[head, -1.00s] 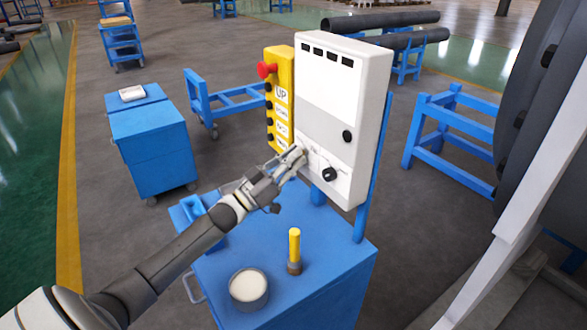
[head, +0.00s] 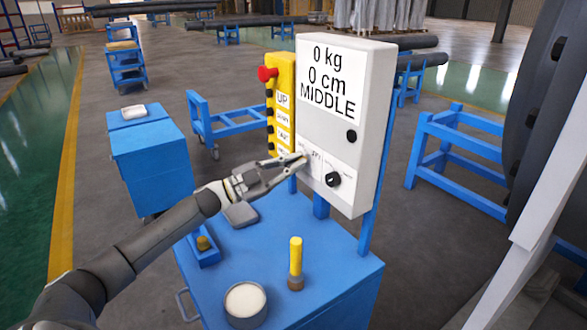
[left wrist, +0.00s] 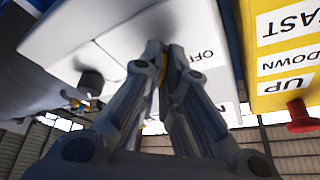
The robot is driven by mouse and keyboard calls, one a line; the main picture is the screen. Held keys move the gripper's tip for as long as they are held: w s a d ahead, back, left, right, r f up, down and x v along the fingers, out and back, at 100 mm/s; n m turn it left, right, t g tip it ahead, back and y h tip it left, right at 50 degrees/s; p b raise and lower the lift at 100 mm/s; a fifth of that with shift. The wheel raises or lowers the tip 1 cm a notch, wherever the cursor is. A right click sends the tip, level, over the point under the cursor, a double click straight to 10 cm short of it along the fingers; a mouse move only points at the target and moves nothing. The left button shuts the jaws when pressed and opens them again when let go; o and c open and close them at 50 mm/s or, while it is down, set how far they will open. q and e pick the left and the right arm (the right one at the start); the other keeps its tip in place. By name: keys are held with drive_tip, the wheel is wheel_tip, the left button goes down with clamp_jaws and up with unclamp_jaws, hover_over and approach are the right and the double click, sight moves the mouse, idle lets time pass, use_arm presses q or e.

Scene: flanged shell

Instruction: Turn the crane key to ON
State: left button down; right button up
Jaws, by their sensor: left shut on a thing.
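The crane control box (head: 325,130) is white and stands upright on the blue cart. Its screen (head: 330,78) is lit and reads "0 kg, 0 cm, MIDDLE". My left gripper (head: 298,160) is at the lower left of the box front, at the key switch, left of a black knob (head: 333,179). In the left wrist view its fingers (left wrist: 160,58) are closed on a small yellowish piece, seemingly the key (left wrist: 163,72), mostly hidden between them. An "OFF" label (left wrist: 208,55) shows beside the fingertips. The key's exact angle is hidden. My right gripper is not in view.
A yellow button panel (head: 282,105) with a red knob (head: 266,74) adjoins the box on the left. On the blue cart (head: 330,275) are a can of white stuff (head: 246,300), a yellow-handled tool (head: 296,258) and a blue tray (head: 205,258).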

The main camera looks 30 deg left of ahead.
use_arm(q)
drive_tip(key=shift+m, duration=0.4)
drive_tip(key=c, duration=1.6)
unclamp_jaws()
drive_tip(key=shift+c, duration=0.2)
drive_tip(key=shift+a, duration=0.1)
drive_tip(key=v, duration=1.2)
drive_tip(key=shift+r, duration=0.15)
